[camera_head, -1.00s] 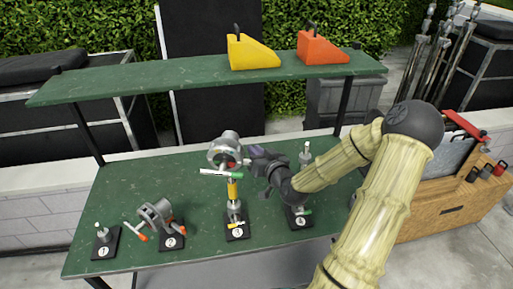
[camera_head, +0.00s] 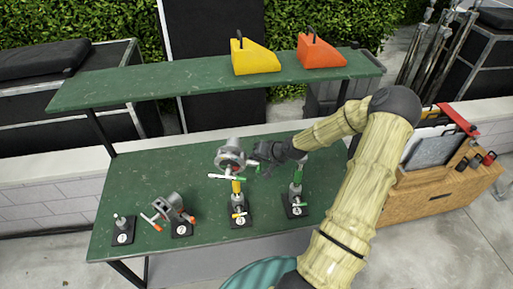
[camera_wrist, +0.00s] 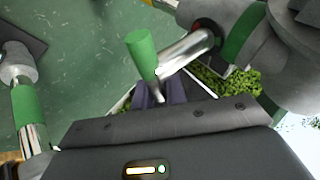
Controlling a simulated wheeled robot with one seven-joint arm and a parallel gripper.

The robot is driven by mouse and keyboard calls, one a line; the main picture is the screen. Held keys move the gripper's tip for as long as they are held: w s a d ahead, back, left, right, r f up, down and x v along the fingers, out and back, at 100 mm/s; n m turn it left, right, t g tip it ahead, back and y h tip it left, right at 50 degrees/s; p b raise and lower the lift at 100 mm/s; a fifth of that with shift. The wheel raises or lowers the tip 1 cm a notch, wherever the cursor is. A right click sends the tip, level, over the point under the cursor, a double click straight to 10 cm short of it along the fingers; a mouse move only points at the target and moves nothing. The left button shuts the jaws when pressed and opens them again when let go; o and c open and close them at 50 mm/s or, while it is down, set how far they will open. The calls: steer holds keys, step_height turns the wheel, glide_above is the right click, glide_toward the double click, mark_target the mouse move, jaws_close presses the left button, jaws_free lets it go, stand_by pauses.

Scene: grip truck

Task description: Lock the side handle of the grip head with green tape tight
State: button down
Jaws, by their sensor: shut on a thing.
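The grip head with green tape (camera_head: 231,155) is a round grey metal head on top of stand 3. It also shows large at the right of the wrist view (camera_wrist: 292,58), with a green tape band around its neck. Its side handle (camera_wrist: 186,50) is a silver bar with a green-tipped crossbar (camera_wrist: 141,53). My gripper (camera_head: 262,154) is at the right side of the head. In the wrist view my gripper's dark fingers (camera_wrist: 164,94) are shut around the lower end of the crossbar. The handle's tightness cannot be told.
A second grip head (camera_head: 168,207) with orange-tipped handles sits on stand 2 at the left. Stand 4 (camera_head: 297,197), with green tape, stands close right of stand 3. The green shelf (camera_head: 200,88) above holds a yellow wedge (camera_head: 253,56) and an orange wedge (camera_head: 320,52).

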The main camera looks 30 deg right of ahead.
steer(key=shift+s+a+f+m+g+y+b, duration=0.35)
steer(key=shift+s+f+m+g+y+b, duration=0.4)
steer(key=shift+g+y, duration=1.1)
steer(key=shift+s+a+f+m+g+y+b, duration=0.35)
steer(key=shift+m+g+y+b, duration=0.75)
steer(key=shift+g, duration=1.3)
steer(key=shift+s+a+f+m+g+y+b, duration=0.45)
steer(key=shift+s+m+g+y+b, duration=0.45)
steer(key=shift+g+y, duration=1)
steer(key=shift+w+g+h, duration=0.25)
steer(key=c, duration=1.4)
jaws_free()
steer(key=shift+c, duration=0.2)
